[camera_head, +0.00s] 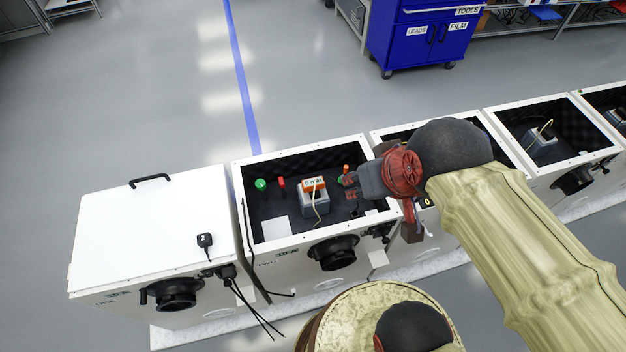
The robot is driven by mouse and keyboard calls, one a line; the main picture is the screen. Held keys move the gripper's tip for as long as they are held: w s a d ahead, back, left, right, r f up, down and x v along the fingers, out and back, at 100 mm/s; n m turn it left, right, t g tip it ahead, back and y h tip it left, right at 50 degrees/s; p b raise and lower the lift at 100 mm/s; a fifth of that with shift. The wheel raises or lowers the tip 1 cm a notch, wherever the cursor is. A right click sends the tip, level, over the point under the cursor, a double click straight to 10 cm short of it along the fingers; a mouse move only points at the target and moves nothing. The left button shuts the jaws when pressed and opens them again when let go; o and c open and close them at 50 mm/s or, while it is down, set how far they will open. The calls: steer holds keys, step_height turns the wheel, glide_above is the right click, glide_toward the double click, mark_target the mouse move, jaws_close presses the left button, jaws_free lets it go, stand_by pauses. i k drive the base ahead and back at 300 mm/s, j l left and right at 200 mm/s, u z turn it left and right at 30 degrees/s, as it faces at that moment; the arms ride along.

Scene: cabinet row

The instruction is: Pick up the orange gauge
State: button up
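The orange gauge (314,184) has a pale display face and sits on top of a grey block (314,203) inside the open second cabinet (243,205). A pale cable hangs down the front of the block. My gripper (347,188) reaches in over the cabinet's right side, to the right of the gauge and apart from it. Its two fingers look spread with a gap between them, and nothing shows in the gap.
Green (261,185) and red (282,184) knobbed items stand left of the gauge. A white card (275,230) lies at the front left inside. The cabinet's white rim surrounds the opening. A closed cabinet (150,225) stands left; open ones (548,135) continue right.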

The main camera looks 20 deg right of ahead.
mark_target(307, 185)
steer(key=j+z, duration=0.15)
steer(key=j, duration=0.85)
steer(key=k+j+z, duration=0.1)
steer(key=j, duration=0.9)
